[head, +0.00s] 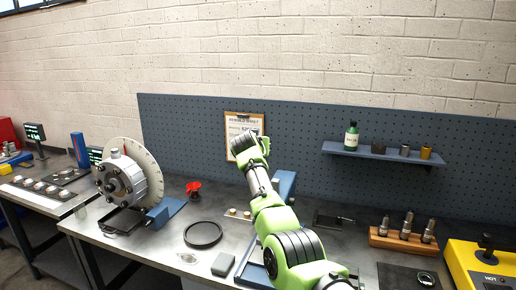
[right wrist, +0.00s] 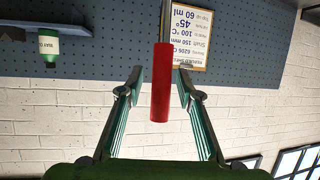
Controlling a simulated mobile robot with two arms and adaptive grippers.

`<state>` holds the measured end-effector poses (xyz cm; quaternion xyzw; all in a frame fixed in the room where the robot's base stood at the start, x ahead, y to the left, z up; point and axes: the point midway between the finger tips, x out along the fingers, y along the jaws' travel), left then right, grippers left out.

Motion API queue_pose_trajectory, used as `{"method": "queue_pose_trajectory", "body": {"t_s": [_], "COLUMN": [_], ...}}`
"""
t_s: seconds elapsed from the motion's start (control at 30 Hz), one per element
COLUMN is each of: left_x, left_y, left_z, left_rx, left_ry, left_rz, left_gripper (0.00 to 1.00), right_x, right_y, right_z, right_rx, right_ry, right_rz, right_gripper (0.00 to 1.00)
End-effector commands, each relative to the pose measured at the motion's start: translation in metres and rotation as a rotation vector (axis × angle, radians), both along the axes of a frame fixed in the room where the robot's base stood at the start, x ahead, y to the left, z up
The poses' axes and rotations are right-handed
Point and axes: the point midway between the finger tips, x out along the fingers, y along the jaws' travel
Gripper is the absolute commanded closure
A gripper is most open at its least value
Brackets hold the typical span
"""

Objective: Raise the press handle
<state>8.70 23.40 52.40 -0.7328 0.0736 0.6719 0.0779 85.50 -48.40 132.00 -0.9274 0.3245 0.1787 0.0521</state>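The red press handle (right wrist: 161,82) is a plain red cylinder in the right wrist view. It shows between the two fingers of my right gripper (right wrist: 159,88), which are open, with a gap on each side. In the head view my right arm reaches up from the bottom, and its wrist end (head: 250,148) is in front of the pegboard. The fingers and the handle cannot be made out there. A blue frame (head: 285,184), which looks like the press, stands behind my arm and is largely hidden. My left gripper is in neither view.
A blue shelf (head: 380,155) with a green bottle (head: 351,136) hangs on the pegboard at right. A clipboard (head: 236,130) hangs behind my wrist. The bench holds a rotor with a pale disc (head: 138,165), a black ring (head: 203,234) and a wooden tool rack (head: 401,243).

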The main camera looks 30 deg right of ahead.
Motion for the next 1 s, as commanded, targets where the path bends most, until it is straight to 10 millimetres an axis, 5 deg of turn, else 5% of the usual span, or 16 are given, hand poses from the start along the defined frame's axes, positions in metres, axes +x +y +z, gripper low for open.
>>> {"method": "queue_pose_trajectory", "body": {"t_s": [0.37,1.0], "left_x": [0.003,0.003], "left_y": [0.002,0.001], "left_z": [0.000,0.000], "left_rx": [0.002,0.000], "left_ry": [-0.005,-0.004], "left_rz": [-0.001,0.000], "left_gripper": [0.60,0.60], "right_x": [-0.009,-0.071], "right_y": [0.009,0.059], "right_z": [0.004,0.035], "right_rx": [-0.001,0.001], "right_ry": [0.000,0.000], "right_rz": [0.000,0.002], "right_gripper": [0.67,0.67]}}
